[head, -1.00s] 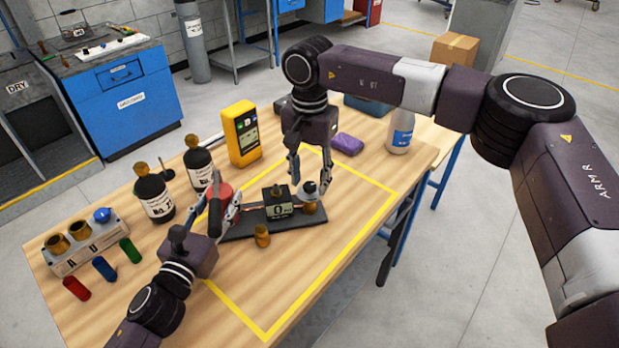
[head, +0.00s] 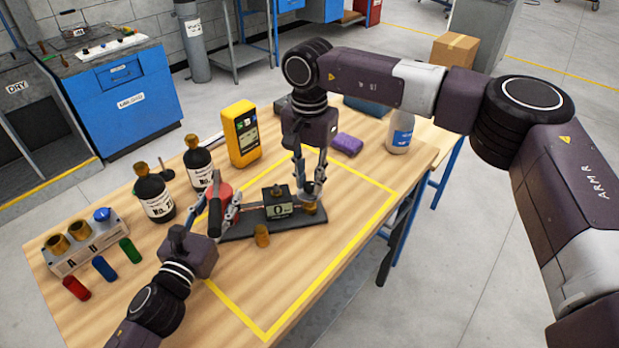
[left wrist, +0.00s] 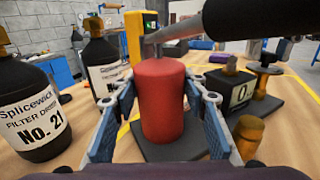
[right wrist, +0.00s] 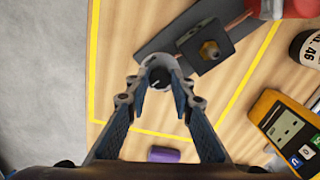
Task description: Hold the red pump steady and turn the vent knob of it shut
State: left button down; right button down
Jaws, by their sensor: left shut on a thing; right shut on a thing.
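The red pump (head: 222,190) is an upright red cylinder with a dark handle at the left end of a dark base plate (head: 240,229). My left gripper (head: 223,203) is shut on it; in the left wrist view, a finger lies on each side of the red body (left wrist: 163,105). The vent knob (right wrist: 160,76), dark with a pale mark on top, is at the plate's other end, above a brass fitting (head: 310,208). My right gripper (right wrist: 157,92) is shut on the knob from above. A small gauge block (head: 279,209) reading 0 is between them.
A brass cap (head: 262,236) is at the plate's front edge. A purple block (head: 348,144) and white bottle (head: 399,133) are right. The table's front right is clear.

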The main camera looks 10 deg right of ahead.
jog(key=m, duration=0.8)
jog(key=shift+a+r+m, duration=0.1)
jog(key=shift+m, duration=0.3)
jog(key=m, duration=0.4)
jog(key=shift+w+m, duration=0.1)
jog(key=shift+m, duration=2.1)
jog(key=c, duration=1.7)
grip_release()
jog(key=shift+r, duration=0.1)
